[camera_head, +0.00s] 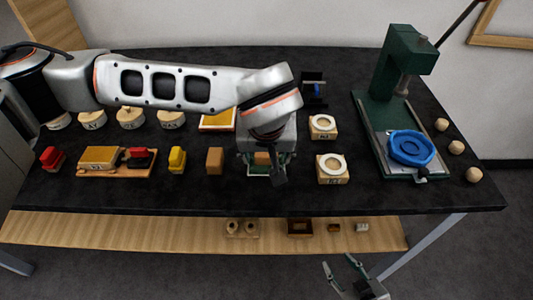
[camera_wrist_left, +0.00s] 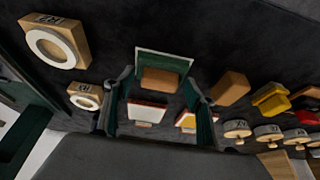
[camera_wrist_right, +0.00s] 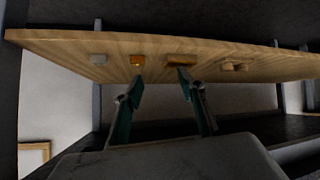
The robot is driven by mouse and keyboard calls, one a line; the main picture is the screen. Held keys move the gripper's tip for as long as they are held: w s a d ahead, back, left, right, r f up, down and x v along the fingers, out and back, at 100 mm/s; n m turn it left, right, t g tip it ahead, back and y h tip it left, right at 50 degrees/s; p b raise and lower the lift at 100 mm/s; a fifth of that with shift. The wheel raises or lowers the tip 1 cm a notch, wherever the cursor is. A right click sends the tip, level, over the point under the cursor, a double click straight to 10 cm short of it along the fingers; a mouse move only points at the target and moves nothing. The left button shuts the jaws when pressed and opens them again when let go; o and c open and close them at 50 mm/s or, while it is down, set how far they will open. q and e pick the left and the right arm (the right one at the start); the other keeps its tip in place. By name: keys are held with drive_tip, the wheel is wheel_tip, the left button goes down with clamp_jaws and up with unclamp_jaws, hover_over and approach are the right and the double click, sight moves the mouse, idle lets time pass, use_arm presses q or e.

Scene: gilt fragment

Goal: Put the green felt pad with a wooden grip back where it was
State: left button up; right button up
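The green felt pad (camera_wrist_left: 183,64) with its wooden grip (camera_wrist_left: 160,79) lies on the dark table top, grip upward. In the head view the wooden grip (camera_head: 262,158) is partly hidden under my left gripper (camera_head: 266,172). In the left wrist view my left gripper (camera_wrist_left: 160,88) is open, with one finger on each side of the pad and grip. I cannot tell whether the fingers touch it. My right gripper (camera_head: 345,273) is open and empty, low in front of the table. In the right wrist view its fingers (camera_wrist_right: 159,82) are spread below the shelf.
A brown block (camera_head: 214,161) and a yellow block (camera_head: 177,160) stand left of the pad. Ring-topped wooden blocks (camera_head: 332,178) stand to its right. A green press (camera_head: 380,75) with a blue round piece (camera_head: 410,148) is further right. A wooden shelf (camera_head: 150,231) runs below.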

use_arm(q)
drive_tip(key=shift+r, duration=0.2)
drive_tip(key=v, duration=1.2)
drive_tip(key=shift+p, duration=0.45)
